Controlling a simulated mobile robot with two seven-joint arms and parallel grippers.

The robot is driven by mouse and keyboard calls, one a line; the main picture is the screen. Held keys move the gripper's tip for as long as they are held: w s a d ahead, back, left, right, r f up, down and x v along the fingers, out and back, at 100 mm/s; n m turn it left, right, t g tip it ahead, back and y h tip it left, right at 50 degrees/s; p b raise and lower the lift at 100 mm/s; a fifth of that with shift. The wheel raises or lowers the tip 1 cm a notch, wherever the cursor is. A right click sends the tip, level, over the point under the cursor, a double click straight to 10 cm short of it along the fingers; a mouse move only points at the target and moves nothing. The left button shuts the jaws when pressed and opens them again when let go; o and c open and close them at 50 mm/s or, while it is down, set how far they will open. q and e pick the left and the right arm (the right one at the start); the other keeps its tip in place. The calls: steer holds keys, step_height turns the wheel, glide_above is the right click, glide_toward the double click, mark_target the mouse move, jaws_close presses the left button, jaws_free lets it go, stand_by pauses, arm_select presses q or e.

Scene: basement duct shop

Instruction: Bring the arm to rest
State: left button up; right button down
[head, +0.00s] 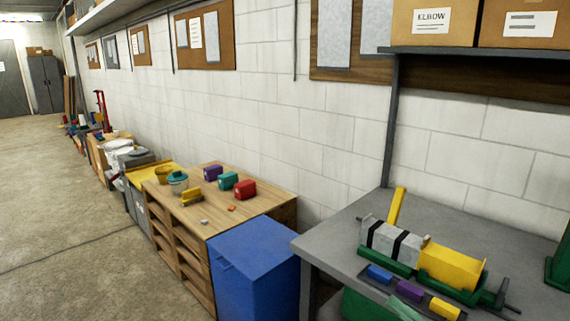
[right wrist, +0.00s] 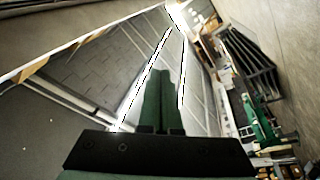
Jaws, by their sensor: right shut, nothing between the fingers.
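My right gripper (right wrist: 161,76) shows in the right wrist view. Its two dark green fingers lie side by side and point away from the camera, closed with nothing between them. They touch no object that I can make out. In the head view I cannot clearly pick it out; a pale green piece (head: 405,309) shows at the bottom edge, and I cannot tell what it is. My left gripper is in neither view.
A grey bench (head: 335,243) at right carries a green-based fixture holding a yellow block (head: 452,265) and a grey strapped piece (head: 395,243). Small blocks lie in front. A blue cabinet (head: 254,270) and wooden bench (head: 240,214) stand left. Floor (head: 85,230) at far left is clear.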

steer(key=s+a+f+m+h+b, duration=0.1)
steer(key=s+a+f+m+h, duration=0.1)
steer(key=s+f+m+h, duration=0.55)
steer(key=s+a+f+m+h+b, duration=0.1)
steer(key=s+a+f+m+h, duration=0.2)
steer(key=f, duration=0.8)
steer(key=s+a+f+m+g, duration=0.1)
steer(key=s+f+m+g, duration=0.1)
steer(key=s+f, duration=0.3)
steer(key=s+a+f+m+g+h, duration=0.1)
steer(key=s+f+m+g, duration=0.2)
steer(key=s, duration=0.7)
steer(key=shift+s+f+g, duration=0.3)
steer(key=shift+f+g, duration=0.1)
steer(key=shift+f, duration=0.5)
steer(key=shift+s+m, duration=0.1)
steer(key=shift+m, duration=0.15)
